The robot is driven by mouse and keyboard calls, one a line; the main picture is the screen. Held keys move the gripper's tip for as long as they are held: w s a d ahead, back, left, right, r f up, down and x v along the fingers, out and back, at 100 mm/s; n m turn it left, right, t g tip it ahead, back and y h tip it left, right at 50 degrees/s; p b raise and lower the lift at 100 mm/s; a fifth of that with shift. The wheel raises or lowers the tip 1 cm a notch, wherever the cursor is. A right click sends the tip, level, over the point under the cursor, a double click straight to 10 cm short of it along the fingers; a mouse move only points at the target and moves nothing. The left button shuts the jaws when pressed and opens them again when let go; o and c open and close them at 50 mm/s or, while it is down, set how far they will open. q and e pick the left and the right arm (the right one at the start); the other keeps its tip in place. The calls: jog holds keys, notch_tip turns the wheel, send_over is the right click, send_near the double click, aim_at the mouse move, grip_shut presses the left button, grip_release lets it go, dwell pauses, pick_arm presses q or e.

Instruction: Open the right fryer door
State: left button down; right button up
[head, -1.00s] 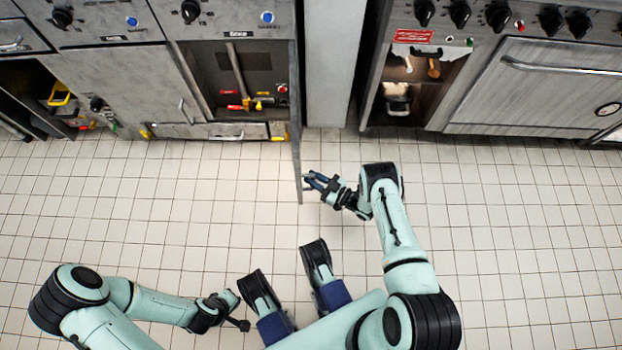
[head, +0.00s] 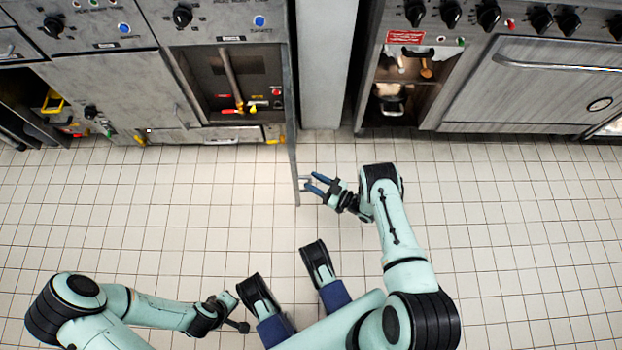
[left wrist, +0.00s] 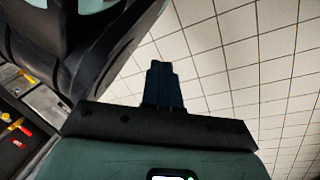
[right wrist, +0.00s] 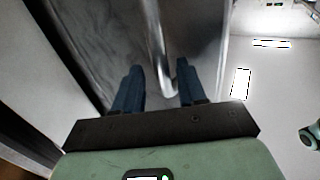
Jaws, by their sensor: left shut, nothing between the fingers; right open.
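The right fryer door (head: 291,130) stands swung out, seen nearly edge-on, so the cabinet (head: 240,85) behind it is open to view. Its handle (head: 304,184) is on the door's right side, near the free edge. My right gripper (head: 317,184) is open at the handle. In the right wrist view the handle bar (right wrist: 160,45) shows between the spread fingers, and the gripper (right wrist: 160,88) is not clamped on it. My left gripper (head: 240,325) is low over the floor, far from the door. In the left wrist view its fingers (left wrist: 163,85) are together and empty.
A grey pillar (head: 327,70) stands right of the door. Further right are an open cupboard (head: 440,85) and an oven (head: 540,85) with a bar handle. A closed left fryer door (head: 115,90) is beside the open cabinet. The tiled floor in front is clear.

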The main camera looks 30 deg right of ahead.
pick_arm(q)
jog(key=shift+t, duration=0.9)
jog(key=w+r, duration=0.1)
jog(key=w+r+p, duration=0.1)
jog(key=w, duration=0.1)
jog(key=w+r+p, duration=0.1)
jog(key=shift+w+d+r, duration=0.15)
jog(key=shift+d+r, duration=0.15)
jog(key=shift+r, duration=0.05)
pick_arm(e)
jog(key=v, duration=1.1)
jog(key=shift+s, duration=0.25)
jog(key=shift+d, duration=0.15)
